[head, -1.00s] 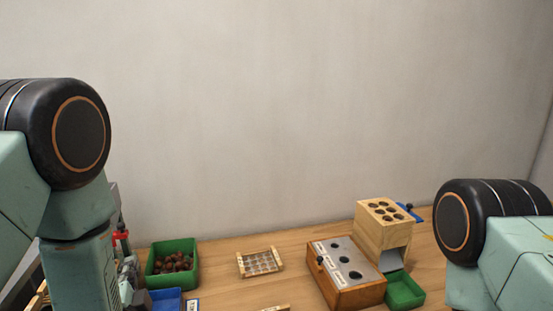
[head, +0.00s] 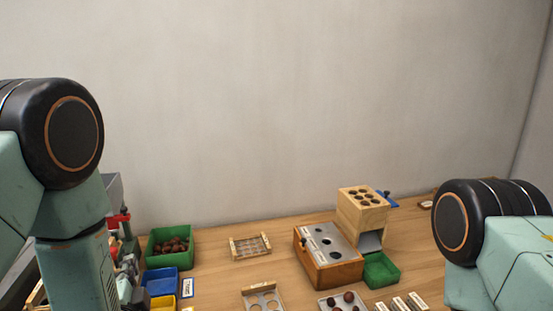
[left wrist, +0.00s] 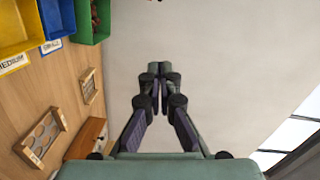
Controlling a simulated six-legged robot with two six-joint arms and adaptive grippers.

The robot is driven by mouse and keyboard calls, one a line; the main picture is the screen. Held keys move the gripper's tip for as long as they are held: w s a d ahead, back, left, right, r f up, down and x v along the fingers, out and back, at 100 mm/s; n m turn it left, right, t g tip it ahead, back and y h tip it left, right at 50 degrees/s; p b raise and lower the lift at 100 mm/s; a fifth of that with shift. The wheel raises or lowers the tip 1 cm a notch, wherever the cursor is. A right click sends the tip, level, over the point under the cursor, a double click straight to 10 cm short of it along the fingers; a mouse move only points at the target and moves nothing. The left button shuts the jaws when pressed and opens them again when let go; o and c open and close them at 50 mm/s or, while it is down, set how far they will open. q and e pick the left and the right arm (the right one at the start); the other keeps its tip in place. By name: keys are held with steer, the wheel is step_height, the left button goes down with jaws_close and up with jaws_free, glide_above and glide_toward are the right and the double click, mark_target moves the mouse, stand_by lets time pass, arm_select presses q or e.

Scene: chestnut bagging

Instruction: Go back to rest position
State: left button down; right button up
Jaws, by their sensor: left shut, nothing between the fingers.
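My left gripper (left wrist: 158,75) shows in the left wrist view with its two fingers together and nothing between them. It points toward the blank pale wall, clear of the bins and trays. In the head view my left arm stands at the left edge and my right arm at the right edge. My right gripper is out of view. A green bin (head: 149,246) holds several brown chestnuts (head: 173,246).
Blue (head: 148,283) and yellow (head: 153,303) bins stand before the green bin. A wooden box with a metal top (head: 335,273), a wooden block with holes (head: 374,219) and a small green tray (head: 381,271) stand right of centre. A slatted wooden frame (head: 234,250) lies between.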

arm_select(q)
steer(key=s+d+f+n+g+h+b, duration=0.15)
steer(key=s+f+n+g, duration=0.3)
steer(key=f, duration=0.45)
steer(key=s+d+f+n+g+h, duration=0.25)
steer(key=s+f+n, duration=0.2)
steer(key=f, duration=0.35)
steer(key=s+d+f+n+g+b, duration=0.1)
steer(key=s+f+g+b, duration=0.1)
steer(key=s+f+g, duration=0.2)
steer(key=s+d+f+n+g+h+b, duration=0.1)
steer(key=s+f+g, duration=0.4)
steer(key=s+f, duration=0.6)
steer(key=s+n+b, duration=0.1)
steer(key=s, duration=0.9)
steer(key=shift+s+h, duration=0.2)
steer(key=shift+h, duration=0.1)
